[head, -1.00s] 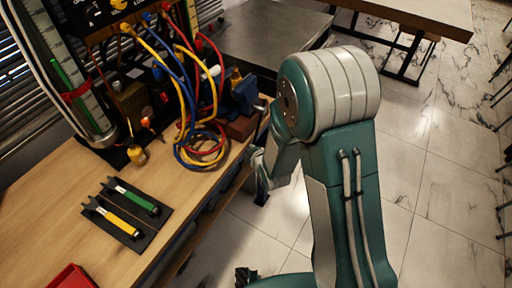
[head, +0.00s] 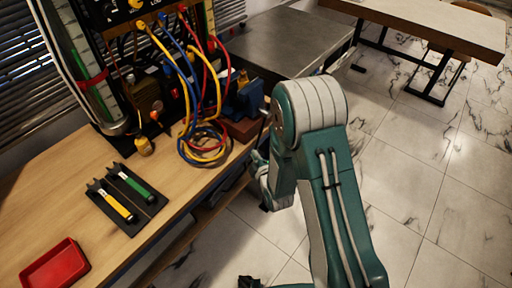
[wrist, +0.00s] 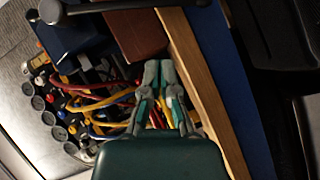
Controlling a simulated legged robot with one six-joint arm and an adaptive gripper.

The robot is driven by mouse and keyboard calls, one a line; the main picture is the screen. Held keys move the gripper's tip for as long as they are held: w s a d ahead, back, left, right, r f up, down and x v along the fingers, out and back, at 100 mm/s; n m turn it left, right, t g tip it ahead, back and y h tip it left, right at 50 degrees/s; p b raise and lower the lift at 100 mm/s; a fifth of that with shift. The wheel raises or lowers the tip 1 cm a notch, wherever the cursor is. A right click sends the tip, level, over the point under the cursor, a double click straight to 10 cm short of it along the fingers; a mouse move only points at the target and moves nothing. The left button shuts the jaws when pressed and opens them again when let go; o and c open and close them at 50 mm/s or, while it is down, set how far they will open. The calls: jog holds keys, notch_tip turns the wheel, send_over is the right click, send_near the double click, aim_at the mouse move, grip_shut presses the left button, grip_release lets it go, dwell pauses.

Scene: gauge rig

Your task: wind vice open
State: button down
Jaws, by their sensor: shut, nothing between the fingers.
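The blue vice (head: 250,98) sits at the bench's right edge in the head view, on a reddish-brown block (head: 241,130). In the wrist view the vice (wrist: 70,38) is at the upper left, with a metal bar (wrist: 100,7) and round end along the top edge. The brown block (wrist: 135,35) is beside it. My gripper (wrist: 158,68) is shut and empty; its fingertips appear just below the block in that picture, apart from the bar. Whether they touch the block I cannot tell. In the head view my arm hides most of the gripper.
Yellow, blue and red hoses (head: 205,140) lie coiled left of the vice, below the gauge panel. A dark mat (head: 127,198) with two tools and a red tray (head: 55,268) are on the wooden bench (head: 60,190). Open tiled floor lies right.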

aim_at(252, 143)
jog(key=w, duration=0.1)
jog(key=w+f, duration=0.1)
jog(key=w, duration=0.3)
jog(key=shift+d+f, duration=0.2)
jog(key=shift+f, duration=0.2)
jog(key=shift+w+a+f, duration=0.25)
jog(key=shift+a, duration=0.05)
jog(key=shift+d, duration=0.6)
jog(key=shift+w+a+f+n, duration=0.15)
jog(key=shift+w+f+n, duration=0.05)
jog(key=shift+w+n, duration=0.1)
